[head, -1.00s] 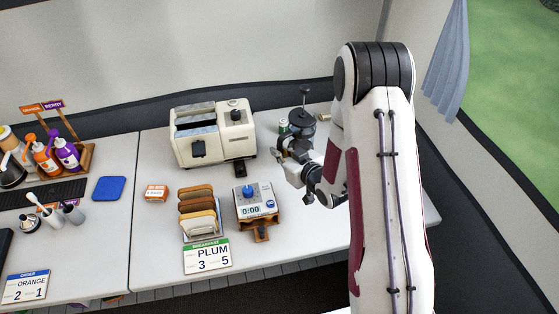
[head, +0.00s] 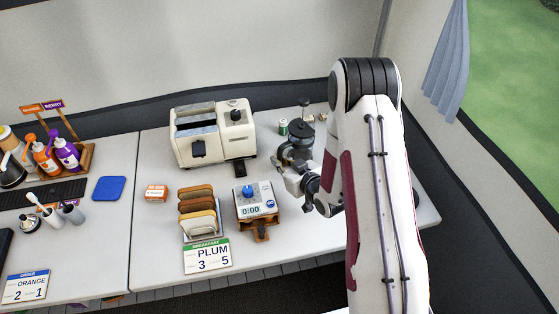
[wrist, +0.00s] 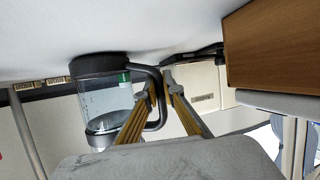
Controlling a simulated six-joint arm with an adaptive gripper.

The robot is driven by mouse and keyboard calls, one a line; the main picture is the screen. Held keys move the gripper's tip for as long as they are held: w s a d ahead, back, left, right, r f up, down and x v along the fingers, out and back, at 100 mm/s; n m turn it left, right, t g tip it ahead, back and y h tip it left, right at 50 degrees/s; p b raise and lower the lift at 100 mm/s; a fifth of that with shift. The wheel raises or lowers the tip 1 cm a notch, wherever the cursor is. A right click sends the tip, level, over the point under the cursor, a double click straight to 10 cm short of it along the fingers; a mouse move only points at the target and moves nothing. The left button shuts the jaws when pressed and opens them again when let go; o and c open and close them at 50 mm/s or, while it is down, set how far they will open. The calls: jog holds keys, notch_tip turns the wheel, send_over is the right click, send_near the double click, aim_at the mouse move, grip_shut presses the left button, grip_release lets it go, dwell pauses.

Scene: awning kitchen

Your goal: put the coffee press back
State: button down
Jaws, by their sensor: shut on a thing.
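The coffee press (head: 298,144) has a dark lid and an upright plunger knob. It stands upright right of the toaster, at the back right of the counter. In the wrist view its clear glass body (wrist: 105,103) shows, with a dark curved handle (wrist: 162,108). My gripper (head: 287,168) is on the near side of the press; in the wrist view its yellow-edged fingers (wrist: 160,90) are closed on the handle. The glass looks empty or clear. My gripper partly hides the lower press in the head view, and I cannot tell whether its base touches the counter.
A cream toaster (head: 214,137) stands left of the press. A small green can (head: 283,127) is close behind it. A timer device (head: 256,200) with a blue knob and a toast rack (head: 199,212) stand nearer the front. Bare counter (head: 318,235) lies right of the timer.

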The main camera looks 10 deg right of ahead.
jog(key=shift+f, duration=0.1)
jog(key=c, duration=2.2)
grip_release()
jog(key=shift+v, duration=6)
